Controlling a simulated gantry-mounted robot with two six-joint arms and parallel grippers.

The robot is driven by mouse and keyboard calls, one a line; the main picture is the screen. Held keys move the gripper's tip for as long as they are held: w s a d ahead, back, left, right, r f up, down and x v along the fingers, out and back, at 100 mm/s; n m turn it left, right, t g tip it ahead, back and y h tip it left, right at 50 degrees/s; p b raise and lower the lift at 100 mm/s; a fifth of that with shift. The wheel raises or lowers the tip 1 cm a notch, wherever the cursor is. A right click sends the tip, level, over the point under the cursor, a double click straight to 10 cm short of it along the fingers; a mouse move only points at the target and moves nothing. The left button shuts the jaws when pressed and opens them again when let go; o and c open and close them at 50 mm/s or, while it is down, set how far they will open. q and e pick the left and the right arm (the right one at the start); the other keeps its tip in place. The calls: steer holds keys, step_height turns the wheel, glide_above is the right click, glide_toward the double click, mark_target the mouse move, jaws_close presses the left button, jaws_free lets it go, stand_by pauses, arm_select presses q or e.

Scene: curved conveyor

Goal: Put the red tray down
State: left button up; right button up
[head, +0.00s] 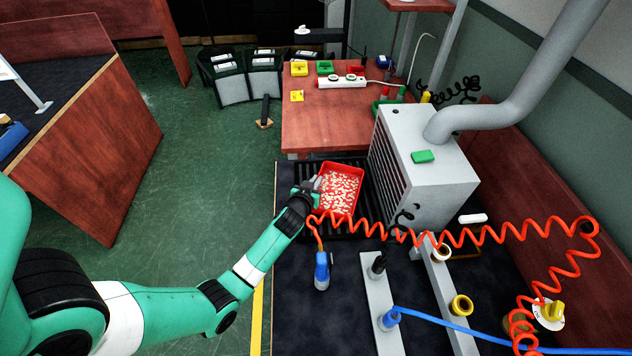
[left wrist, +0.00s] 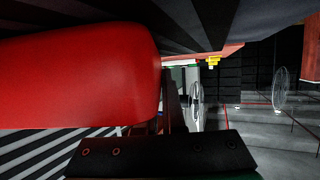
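The red tray (head: 341,199) is full of small pale pieces. In the head view it is over the dark slatted rack, in front of the brown table. My left gripper (head: 313,190) is at the tray's left rim and appears closed on it. In the left wrist view the red tray (left wrist: 80,80) fills the left side, close against a dark gripper finger at the bottom. Whether the tray's underside touches the rack cannot be told. My right gripper is not in view.
A grey machine box (head: 425,165) with a pipe stands just right of the tray. A coiled orange hose (head: 480,237) runs in front of it. The brown table (head: 320,125) behind carries small coloured items. Green floor is open at left.

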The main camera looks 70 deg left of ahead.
arm_select(q)
steer(key=o, duration=0.4)
steer(key=shift+r+p, duration=0.3)
steer(key=shift+p, duration=0.05)
steer(key=p+v, duration=0.3)
steer(key=v, duration=0.9)
steer(key=shift+d+f+p, duration=0.1)
steer(key=shift+p, duration=0.25)
